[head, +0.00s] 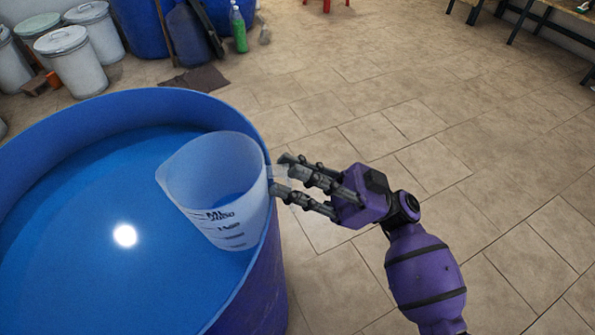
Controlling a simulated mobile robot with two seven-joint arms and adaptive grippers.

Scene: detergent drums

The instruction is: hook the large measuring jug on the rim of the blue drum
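The large measuring jug (217,190) is translucent white with dark printed scale marks. It is at the right side of the blue drum (262,290), its body inside the rim and slightly tilted. Its pale handle (277,172) reaches over the rim to the outer side. The drum holds blue liquid (90,235). My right gripper (281,175) is just outside the rim with its fingers apart, one on each side of the handle's end. I cannot tell whether the fingers touch the handle or whether the handle rests on the rim. My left gripper is out of view.
White lidded buckets (72,62) and blue containers (140,25) stand at the back left. A green bottle (239,32) and a dark mat (197,79) are near them. The tiled floor (430,130) to the right is clear. Benches stand at the top right.

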